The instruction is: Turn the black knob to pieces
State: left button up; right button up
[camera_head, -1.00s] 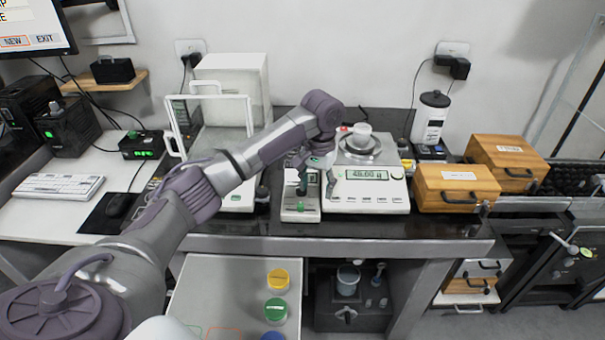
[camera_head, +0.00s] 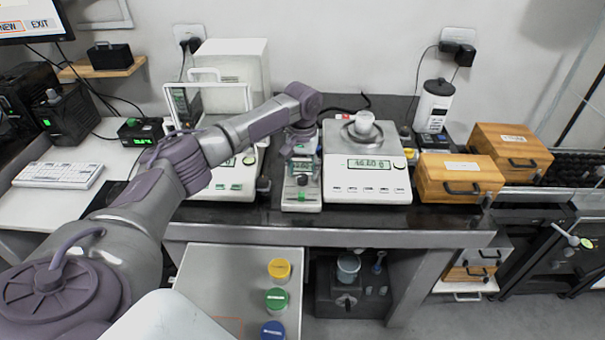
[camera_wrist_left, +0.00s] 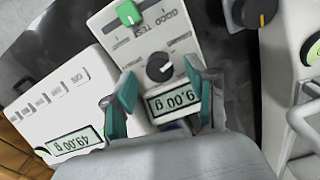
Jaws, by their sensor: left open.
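The black knob (camera_wrist_left: 160,67) is round with a white pointer mark, on the small white device (camera_wrist_left: 180,38) between the display and a green switch (camera_wrist_left: 129,13). In the head view the device (camera_head: 301,203) stands between two balances. My left gripper (camera_wrist_left: 163,92) is open above the device, its teal fingertips on either side of the knob's near side and the display. They look apart from the knob. In the head view the left gripper (camera_head: 300,165) hides part of the device. The display shows a weight in g. My right gripper is not in view.
Wooden boxes (camera_head: 460,178) stand at the right. Colored-lid jars (camera_head: 276,299) are on the lower table.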

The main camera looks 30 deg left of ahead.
pick_arm(q)
jog(key=shift+f, duration=0.95)
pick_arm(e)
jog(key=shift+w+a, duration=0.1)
pick_arm(q)
jog(key=c, duration=0.3)
grip_shut()
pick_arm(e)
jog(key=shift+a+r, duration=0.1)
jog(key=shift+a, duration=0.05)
pick_arm(q)
jog(key=shift+r, duration=0.1)
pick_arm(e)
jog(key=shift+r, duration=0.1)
